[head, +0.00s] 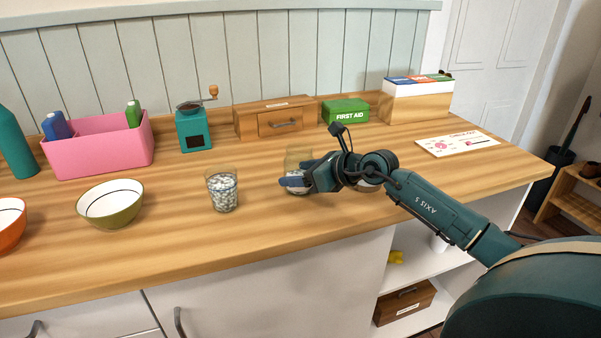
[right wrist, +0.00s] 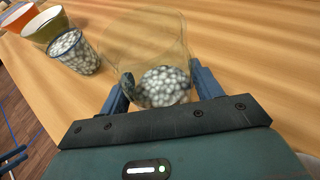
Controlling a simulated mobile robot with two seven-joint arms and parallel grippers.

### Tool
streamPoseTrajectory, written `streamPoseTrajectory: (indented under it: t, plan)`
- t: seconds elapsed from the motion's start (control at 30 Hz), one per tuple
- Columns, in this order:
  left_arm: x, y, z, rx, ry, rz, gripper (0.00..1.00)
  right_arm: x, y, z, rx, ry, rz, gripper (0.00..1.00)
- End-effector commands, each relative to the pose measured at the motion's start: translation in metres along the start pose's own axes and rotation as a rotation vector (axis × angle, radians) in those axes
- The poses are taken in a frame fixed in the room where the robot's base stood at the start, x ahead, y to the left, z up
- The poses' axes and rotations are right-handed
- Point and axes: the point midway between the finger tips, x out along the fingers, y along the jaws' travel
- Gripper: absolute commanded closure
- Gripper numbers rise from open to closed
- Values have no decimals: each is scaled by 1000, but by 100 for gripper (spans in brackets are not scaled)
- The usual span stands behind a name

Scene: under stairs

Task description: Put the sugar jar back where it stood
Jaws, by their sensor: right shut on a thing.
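The clear glass jar (head: 299,156) holds whitish lumps that look like sugar cubes. It stands upright at or just above the wooden counter, right of the middle in the head view. My right gripper (head: 294,183) is shut on it, with a finger on each side. In the right wrist view, the jar (right wrist: 145,45) is between the blue fingers of the right gripper (right wrist: 158,88), and the lumps fill only its lower part. Its base is partly hidden in the head view. A dark blue shape (right wrist: 12,160) at the wrist view's left edge may be my left gripper; its state is unclear.
A similar glass of whitish lumps (head: 222,192) stands left of the held jar. A green bowl (head: 110,207) is farther left. A grinder (head: 193,130), wooden drawer box (head: 270,119) and first aid box (head: 345,110) stand behind. Counter (head: 255,165) between glass and jar is clear.

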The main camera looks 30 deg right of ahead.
Motion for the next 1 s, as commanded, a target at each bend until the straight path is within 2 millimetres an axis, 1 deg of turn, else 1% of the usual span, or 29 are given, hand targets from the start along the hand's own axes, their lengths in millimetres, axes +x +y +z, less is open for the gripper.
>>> streamPoseTrajectory:
  t: [0.1, 0.23, 0.27, 0.5, 0.53, 0.73, 0.83, 0.93, 1.0]
  plan:
    - [0, 0, 0, 0, 0, 0, 64, -1, 0, 2, -1, -4, -1, 90]
    - [1, 0, 2, -3, 1, 1, 64, 1, 0, -1, -1, -3, -1, 90]
    - [1, 0, 2, -4, 1, 1, 64, 1, 0, -3, -1, -1, 0, 35]
    - [1, 0, 1, -4, 2, 1, 64, 1, 0, -2, -1, 0, 0, 15]
    - [1, 0, 1, -4, 2, 1, 64, 1, 0, -2, -1, 0, 0, 14]
    - [0, 0, 0, -4, 3, 1, 64, 0, 0, -1, -1, 0, 0, 14]
    - [-2, 0, -4, -1, 3, 0, 64, -2, 0, 4, -1, -1, 0, 14]
    - [0, 0, -1, 0, 4, 0, 64, -11, -1, -1, -3, 2, -3, 14]
    - [1, 0, 0, -2, 3, 1, 64, -22, -1, -1, -4, 3, -3, 14]
